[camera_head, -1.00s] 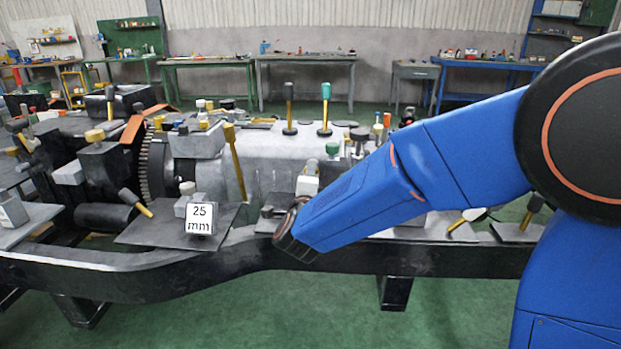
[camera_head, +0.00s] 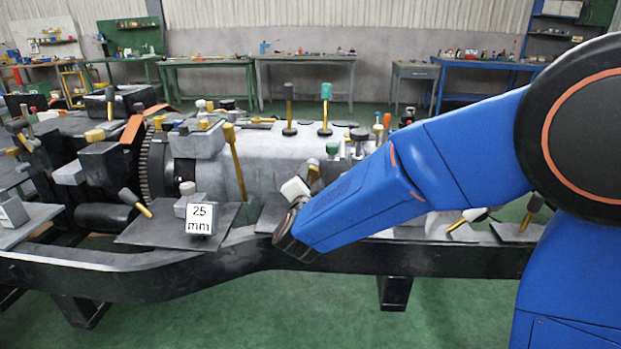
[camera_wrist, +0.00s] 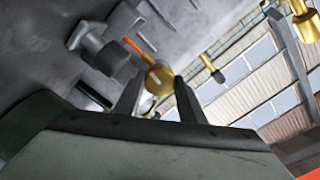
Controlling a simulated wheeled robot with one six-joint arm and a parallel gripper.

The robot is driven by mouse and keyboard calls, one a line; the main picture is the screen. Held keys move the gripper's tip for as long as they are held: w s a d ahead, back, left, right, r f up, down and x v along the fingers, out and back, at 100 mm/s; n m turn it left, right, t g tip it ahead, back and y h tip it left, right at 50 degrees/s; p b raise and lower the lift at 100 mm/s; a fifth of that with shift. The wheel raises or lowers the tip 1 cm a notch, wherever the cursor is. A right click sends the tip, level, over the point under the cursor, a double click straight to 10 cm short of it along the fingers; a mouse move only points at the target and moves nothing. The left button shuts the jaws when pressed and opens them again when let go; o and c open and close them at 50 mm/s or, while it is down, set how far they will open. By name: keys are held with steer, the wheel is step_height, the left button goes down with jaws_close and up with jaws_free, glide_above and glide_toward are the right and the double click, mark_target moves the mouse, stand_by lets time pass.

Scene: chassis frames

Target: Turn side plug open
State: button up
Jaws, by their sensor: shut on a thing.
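In the wrist view, a round gold plug head (camera_wrist: 158,79) with a dark mark on its face sits between my two dark fingers. I take it to be the side plug. A thin stem with an orange tip (camera_wrist: 131,44) runs from it to the upper left. My gripper (camera_wrist: 159,88) is shut on this plug. In the head view, my blue arm reaches to the side of the grey housing (camera_head: 265,152) and hides most of the contact. A pale tilted block at my wrist end, likely my gripper's body (camera_head: 294,189), shows there beside a bit of gold (camera_head: 313,173).
The dark chassis rail (camera_head: 210,284) runs across the front. A plate with a "25 mm" block (camera_head: 199,219) lies left of my wrist. A gold rod (camera_head: 235,160) stands left of the contact. Another grey knob (camera_wrist: 100,47) is close to my fingers. Green floor in front is clear.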

steer(key=shift+f, duration=0.1)
stand_by(0.3)
steer(key=o, duration=1)
steer(key=shift+o, duration=0.2)
steer(key=s, duration=1.7)
steer(key=shift+s+a, duration=0.25)
steer(key=shift+a, duration=0.1)
steer(key=shift+w, duration=0.1)
